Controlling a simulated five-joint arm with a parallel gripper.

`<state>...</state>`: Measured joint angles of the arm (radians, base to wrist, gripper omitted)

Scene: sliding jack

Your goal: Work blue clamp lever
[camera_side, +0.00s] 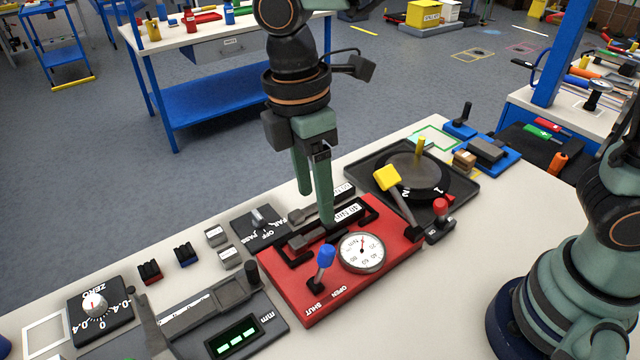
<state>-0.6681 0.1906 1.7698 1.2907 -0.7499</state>
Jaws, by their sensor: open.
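The blue clamp lever (325,256) stands near the front left of a red fixture (300,308), beside the words OPEN and SHUT. A round white dial gauge (362,252) sits right of the lever.
A yellow-knobbed lever (388,178) and a red-knobbed switch (440,210) stand to the right, near a black turntable tray (455,188). A grey caliper-like device (225,315) and a PASS/FAIL switch (262,222) lie left. Bare white table lies at front right.

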